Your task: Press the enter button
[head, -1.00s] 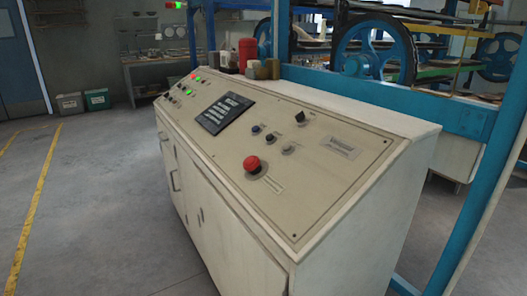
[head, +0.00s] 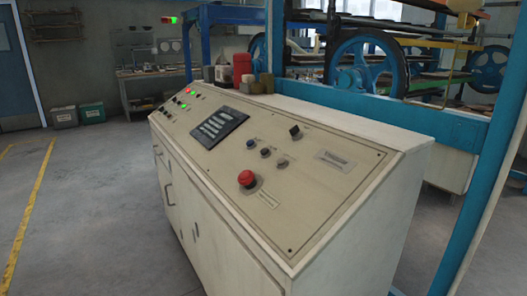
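The control console (head: 310,222) is a cream cabinet with a sloped panel, in the middle of the head view. A dark keypad or screen block (head: 219,128) sits at the panel's centre-left. A red mushroom button (head: 246,178) stands nearer the front. Small dark knobs (head: 265,152) and a black switch (head: 295,131) lie to its upper right. Lit red and green lamps (head: 190,90) are at the far left end. No label reading enter is legible, so I cannot tell which button it is. Neither of my grippers is in view.
A blue frame with wheels (head: 365,70) stands behind the console, and a blue post (head: 480,190) rises at the right. A red canister (head: 242,67) stands behind the panel. Open grey floor (head: 100,200) with a yellow line lies left.

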